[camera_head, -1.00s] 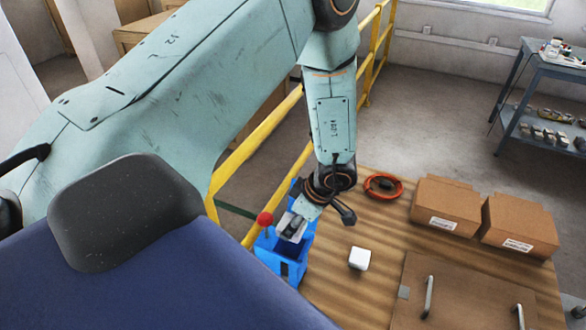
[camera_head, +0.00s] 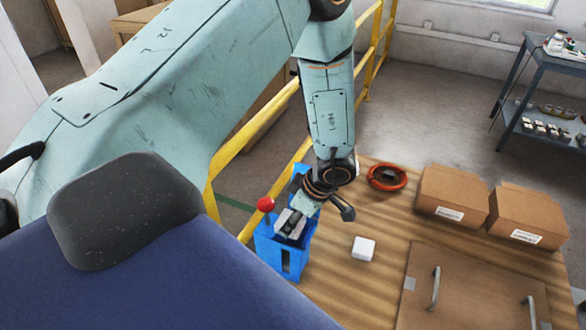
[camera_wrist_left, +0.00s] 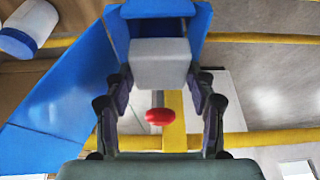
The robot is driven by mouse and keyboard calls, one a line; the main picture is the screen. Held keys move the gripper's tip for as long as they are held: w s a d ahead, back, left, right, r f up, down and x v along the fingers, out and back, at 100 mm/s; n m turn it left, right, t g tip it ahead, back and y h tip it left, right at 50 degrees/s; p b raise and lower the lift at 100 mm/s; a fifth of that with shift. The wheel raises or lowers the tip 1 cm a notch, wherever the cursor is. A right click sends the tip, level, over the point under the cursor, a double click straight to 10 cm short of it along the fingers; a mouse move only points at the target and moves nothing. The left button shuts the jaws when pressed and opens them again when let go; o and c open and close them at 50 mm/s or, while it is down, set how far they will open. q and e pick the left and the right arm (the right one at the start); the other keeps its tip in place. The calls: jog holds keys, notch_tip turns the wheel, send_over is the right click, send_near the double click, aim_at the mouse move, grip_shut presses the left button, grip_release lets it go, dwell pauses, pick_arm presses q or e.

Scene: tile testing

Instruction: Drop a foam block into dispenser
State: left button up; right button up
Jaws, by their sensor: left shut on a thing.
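My left gripper (camera_head: 291,226) is over the top of the blue dispenser (camera_head: 268,250). In the left wrist view the gripper (camera_wrist_left: 160,85) is shut on a white foam block (camera_wrist_left: 160,62), with a finger on each side of it. The block lies in front of the opening of the blue dispenser (camera_wrist_left: 75,110); I cannot tell whether its lower end is inside. A red knob (camera_head: 266,204) stands at the dispenser's left and also shows in the left wrist view (camera_wrist_left: 158,116). A second white block (camera_head: 363,248) lies on the table to the right. My right gripper is not in view.
The wooden table (camera_head: 340,290) carries two cardboard boxes (camera_head: 452,195) (camera_head: 528,216), a red ring-shaped item (camera_head: 387,177) and a brown panel with handles (camera_head: 465,290). A yellow railing (camera_head: 240,140) runs behind the dispenser. A grey shelf (camera_head: 545,95) stands at the far right.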

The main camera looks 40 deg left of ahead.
pick_arm(q)
jog(key=o, duration=0.6)
jog(key=shift+w+d+r, duration=0.1)
jog(key=shift+d, duration=0.15)
jog(key=shift+o, duration=1.1)
jog(key=shift+a, duration=0.25)
jog(key=shift+d+r, duration=0.15)
jog(key=shift+d, duration=0.05)
jog(key=v, duration=1.1)
jog(key=shift+r, duration=0.25)
